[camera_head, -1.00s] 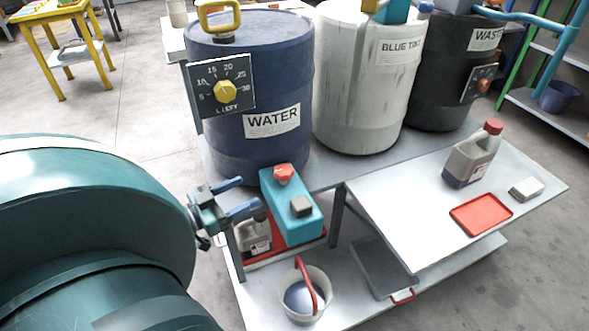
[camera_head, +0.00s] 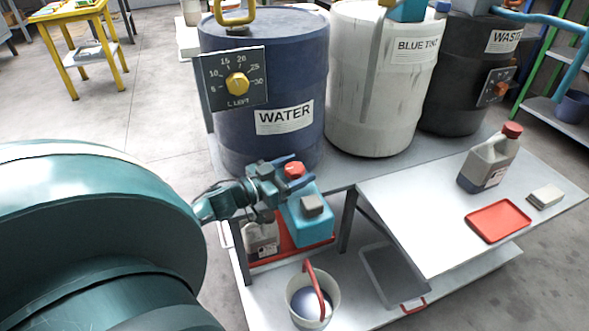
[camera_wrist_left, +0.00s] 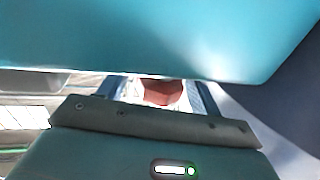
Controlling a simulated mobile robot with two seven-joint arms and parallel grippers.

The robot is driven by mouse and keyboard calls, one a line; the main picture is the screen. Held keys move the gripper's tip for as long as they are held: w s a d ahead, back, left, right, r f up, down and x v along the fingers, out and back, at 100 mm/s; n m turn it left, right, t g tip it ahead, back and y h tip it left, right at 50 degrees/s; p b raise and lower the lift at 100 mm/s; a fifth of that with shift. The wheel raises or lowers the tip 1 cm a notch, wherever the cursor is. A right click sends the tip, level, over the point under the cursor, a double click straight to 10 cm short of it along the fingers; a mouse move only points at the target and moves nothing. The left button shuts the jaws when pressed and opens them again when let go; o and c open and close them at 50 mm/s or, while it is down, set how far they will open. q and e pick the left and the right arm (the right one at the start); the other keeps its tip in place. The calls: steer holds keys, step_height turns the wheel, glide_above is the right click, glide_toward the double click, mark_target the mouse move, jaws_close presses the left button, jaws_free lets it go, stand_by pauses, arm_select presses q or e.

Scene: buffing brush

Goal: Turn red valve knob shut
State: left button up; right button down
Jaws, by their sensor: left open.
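In the left wrist view the red knob (camera_wrist_left: 163,92) shows between the two fingers, with a gap on each side. Part of it is hidden by a large teal surface. I cannot tell whether a finger touches it. My right gripper is not in view.
The WATER drum (camera_head: 262,75) with a yellow dial (camera_head: 237,84) stands close behind the knob. A grey jug (camera_head: 262,240) stands beside the teal box. A bucket with a red handle (camera_head: 313,300) is below. A table (camera_head: 435,240) with a red tray (camera_head: 498,221) lies right.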

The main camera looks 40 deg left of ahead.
arm_select(q)
steer(key=c, duration=1)
steer(key=shift+o, duration=0.2)
